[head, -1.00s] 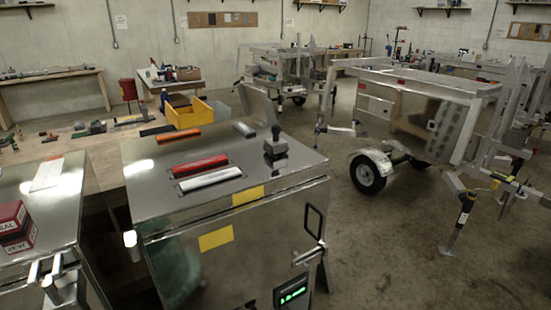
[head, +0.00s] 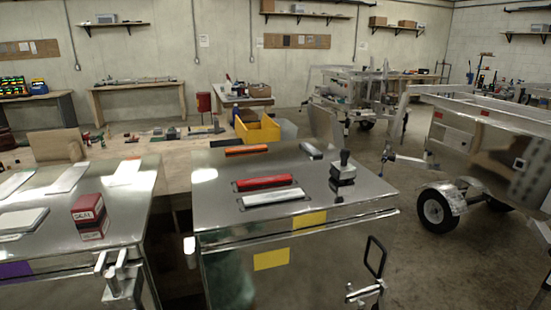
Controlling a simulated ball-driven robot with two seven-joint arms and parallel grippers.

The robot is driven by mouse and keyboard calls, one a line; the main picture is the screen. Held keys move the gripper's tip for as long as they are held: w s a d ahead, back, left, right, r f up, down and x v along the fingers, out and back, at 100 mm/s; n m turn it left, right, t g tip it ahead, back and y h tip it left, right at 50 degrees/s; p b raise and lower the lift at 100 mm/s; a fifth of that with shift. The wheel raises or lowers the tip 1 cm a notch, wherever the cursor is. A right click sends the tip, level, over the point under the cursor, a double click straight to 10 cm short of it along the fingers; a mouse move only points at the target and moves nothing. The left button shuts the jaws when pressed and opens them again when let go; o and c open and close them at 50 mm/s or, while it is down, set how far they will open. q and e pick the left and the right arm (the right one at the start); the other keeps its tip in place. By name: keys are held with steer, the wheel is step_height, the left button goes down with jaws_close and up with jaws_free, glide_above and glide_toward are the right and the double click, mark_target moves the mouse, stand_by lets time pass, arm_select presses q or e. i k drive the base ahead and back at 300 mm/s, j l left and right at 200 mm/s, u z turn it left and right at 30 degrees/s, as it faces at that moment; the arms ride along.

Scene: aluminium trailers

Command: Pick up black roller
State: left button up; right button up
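No object is clearly a black roller. Two candidates are on the shiny metal box top (head: 215,208). A small dark, elongated item (head: 311,151) lies near its back right edge. A stamp-like item (head: 343,172) with a black knob and greyish block stands upright nearer the right edge. A red bar-shaped item (head: 263,183), a white one (head: 273,198) and an orange-and-black one (head: 246,150) lie to their left.
A second metal top at left holds a red box (head: 89,215) and white sheets. A yellow bin (head: 257,128) stands behind on a wooden bench. Trailer frames with wheels (head: 436,211) stand at right. Concrete floor (head: 425,270) is open at lower right.

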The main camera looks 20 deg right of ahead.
mark_target(347, 170)
steer(key=l+u, duration=0.9)
steer(key=l, duration=0.25)
steer(key=k+l+u, duration=0.15)
steer(key=l+u, duration=0.25)
steer(key=l, duration=0.15)
